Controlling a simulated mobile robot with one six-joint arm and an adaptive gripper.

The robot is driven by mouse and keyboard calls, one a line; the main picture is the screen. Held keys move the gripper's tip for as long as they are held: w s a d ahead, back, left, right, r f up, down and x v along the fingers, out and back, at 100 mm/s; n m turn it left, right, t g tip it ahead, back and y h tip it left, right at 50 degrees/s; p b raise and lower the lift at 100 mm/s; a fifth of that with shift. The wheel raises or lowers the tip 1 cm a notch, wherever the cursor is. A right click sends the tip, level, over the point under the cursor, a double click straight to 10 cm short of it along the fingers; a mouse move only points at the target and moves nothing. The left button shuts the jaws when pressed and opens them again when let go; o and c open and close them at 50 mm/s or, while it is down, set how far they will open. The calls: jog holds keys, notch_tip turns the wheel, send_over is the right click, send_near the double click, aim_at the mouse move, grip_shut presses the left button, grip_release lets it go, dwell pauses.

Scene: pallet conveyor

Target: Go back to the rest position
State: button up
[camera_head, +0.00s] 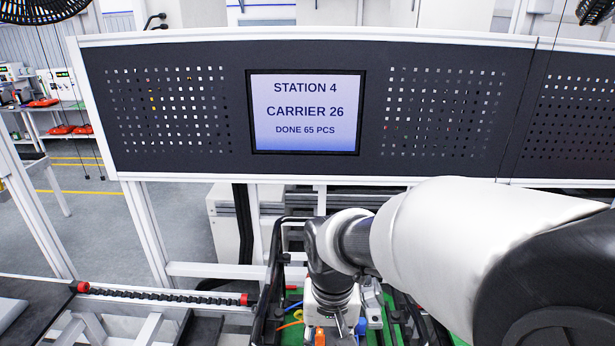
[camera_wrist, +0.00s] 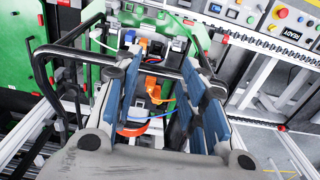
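My arm reaches in from the right in the head view, bent down over the green carrier (camera_head: 292,300) on the conveyor. My gripper (camera_head: 338,328) points down at the carrier, and its fingertips are partly cut off by the lower edge. In the wrist view my gripper (camera_wrist: 163,70) has its two blue-padded fingers wide apart, with nothing held between them. Beyond and between the fingers lie orange parts (camera_wrist: 152,85) and coloured wires on the carrier. Whether the fingertips touch anything there, I cannot tell.
Black tubular bars (camera_wrist: 70,52) frame the carrier close to the fingers. A dark panel with a screen (camera_head: 305,112) reading "STATION 4, CARRIER 26, DONE 65 PCS" stands behind my arm. A button panel (camera_wrist: 270,22) is at upper right in the wrist view. A conveyor rail (camera_head: 165,295) runs left.

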jog(key=s+d+f+t+b, duration=0.2)
jog(key=s+d+f+b, duration=0.3)
jog(key=b, duration=0.8)
jog(key=s+d+f+t+b, duration=0.2)
jog(key=s+d+f+b, duration=0.3)
jog(key=f+b, duration=0.7)
jog(key=shift+s+d+f+b, duration=0.25)
jog(key=shift+s+b, duration=0.35)
jog(key=shift+s, duration=0.15)
